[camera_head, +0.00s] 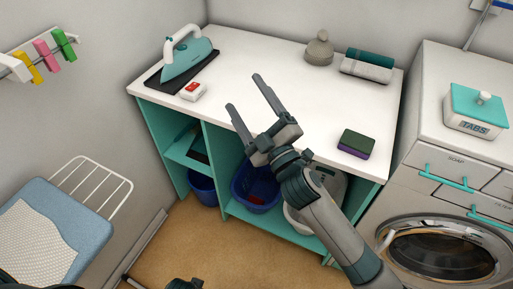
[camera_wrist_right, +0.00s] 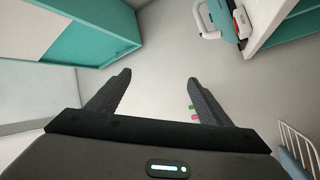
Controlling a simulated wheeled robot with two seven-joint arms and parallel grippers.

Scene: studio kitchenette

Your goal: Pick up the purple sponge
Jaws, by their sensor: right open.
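The purple sponge (camera_head: 355,146) has a dark green top layer and lies flat on the white counter (camera_head: 290,85) near its front right edge. My right gripper (camera_head: 247,95) is open and empty, up and to the left of the sponge, in front of the counter's front edge in the head view. In the right wrist view its two fingers (camera_wrist_right: 157,84) are spread with nothing between them, and the sponge does not show there.
An iron (camera_head: 186,56), a red-and-white box (camera_head: 193,91), a grey stoppered container (camera_head: 319,49) and rolled towels (camera_head: 367,66) stand on the counter. A washing machine (camera_head: 440,215) with a tabs box (camera_head: 477,110) is right. The counter's middle is clear.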

